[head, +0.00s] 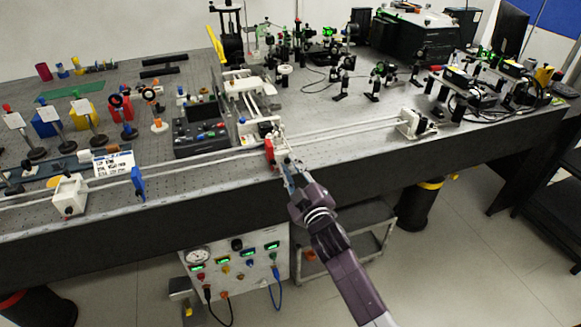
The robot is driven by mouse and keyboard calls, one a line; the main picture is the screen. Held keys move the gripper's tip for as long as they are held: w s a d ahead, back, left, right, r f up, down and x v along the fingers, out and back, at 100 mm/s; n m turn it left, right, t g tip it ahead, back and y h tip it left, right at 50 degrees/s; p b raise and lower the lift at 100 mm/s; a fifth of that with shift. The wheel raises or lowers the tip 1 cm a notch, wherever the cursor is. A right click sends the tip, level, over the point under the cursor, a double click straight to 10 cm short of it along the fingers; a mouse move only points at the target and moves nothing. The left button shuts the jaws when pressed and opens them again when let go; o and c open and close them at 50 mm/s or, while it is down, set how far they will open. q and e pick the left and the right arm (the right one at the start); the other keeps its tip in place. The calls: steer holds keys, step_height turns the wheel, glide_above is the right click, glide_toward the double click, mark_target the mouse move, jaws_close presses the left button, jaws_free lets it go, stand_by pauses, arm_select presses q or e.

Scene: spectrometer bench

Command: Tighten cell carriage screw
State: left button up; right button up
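A long pale rail (345,126) runs along the front of the optical bench. On it, near the middle, is a white carriage (281,143) with a red screw knob (269,150) on its front left. My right gripper (284,163) reaches in from the lower right. Its fingertips are at the front of this carriage, just right of the red knob, and partly cover it. At this size I cannot tell whether they touch the knob or how far apart they are. My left gripper is not in view.
Another white carriage (414,124) stands on the rail at the right, and a white block (69,196) at the left near a blue plate (138,184). A dark control box (201,138) sits behind the rail. A panel with gauges (238,262) stands below the bench.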

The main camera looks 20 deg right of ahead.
steer(key=s, duration=1.2)
steer(key=shift+d, duration=0.2)
steer(key=s+f+m+g, duration=0.1)
steer(key=s+f+g, duration=0.15)
steer(key=f, duration=0.95)
steer(key=s+f+m+g, duration=0.1)
steer(key=s+f+g, duration=0.15)
steer(key=f, duration=0.95)
steer(key=s+f+m+g, duration=0.1)
steer(key=s+f+g, duration=0.1)
steer(key=s+f, duration=0.45)
steer(key=s+f+g, duration=0.2)
steer(key=s+f, duration=0.1)
steer(key=f, duration=0.7)
steer(key=s+d+f+m+g, duration=0.1)
steer(key=s+f+g, duration=0.1)
steer(key=s+f, duration=0.4)
steer(key=s+d+f+m+g, duration=0.1)
steer(key=s+f+g, duration=0.2)
steer(key=s, duration=1.3)
steer(key=s+d+f+m+g, duration=0.1)
steer(key=s+f+g, duration=0.2)
steer(key=s+f, duration=0.6)
steer(key=shift+s+f+m+h, duration=0.15)
steer(key=shift+s+m+h, duration=0.15)
steer(key=shift+s, duration=0.8)
